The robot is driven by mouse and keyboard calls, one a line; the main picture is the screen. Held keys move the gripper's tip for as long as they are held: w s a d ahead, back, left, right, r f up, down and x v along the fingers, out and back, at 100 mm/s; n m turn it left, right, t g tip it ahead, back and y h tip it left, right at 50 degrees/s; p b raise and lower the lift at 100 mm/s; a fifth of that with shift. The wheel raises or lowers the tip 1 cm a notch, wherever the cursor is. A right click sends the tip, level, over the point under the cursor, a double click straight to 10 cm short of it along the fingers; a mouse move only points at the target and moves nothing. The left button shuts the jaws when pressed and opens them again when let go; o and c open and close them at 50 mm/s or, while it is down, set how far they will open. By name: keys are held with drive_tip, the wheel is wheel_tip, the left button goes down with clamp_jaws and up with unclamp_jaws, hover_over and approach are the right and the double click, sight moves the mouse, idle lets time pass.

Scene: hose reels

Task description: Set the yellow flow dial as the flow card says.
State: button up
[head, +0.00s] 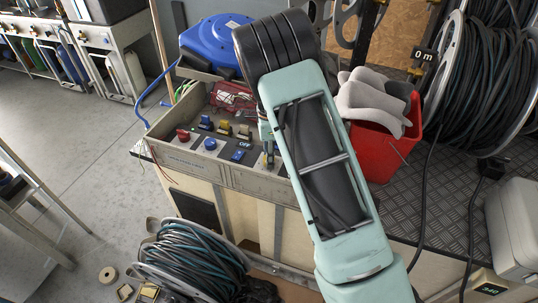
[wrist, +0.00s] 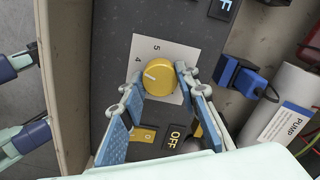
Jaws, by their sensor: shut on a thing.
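The fingers hide part of the plate and any other numbers. In the head view my gripper (head: 268,158) is over the right part of the control panel, and I cannot make out the dial there. I see no readable flow card.
OFF labels (wrist: 175,137) sit near the dial. A white cylinder labelled PUMP (wrist: 285,115) lies at right. A red bucket (head: 378,150) stands right of my arm.

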drive_tip(key=shift+m, duration=0.3)
idle(0.4)
drive_tip(key=o, duration=1.2)
drive_tip(key=shift+c, duration=0.2)
wheel_tip(320, 180, up, 12)
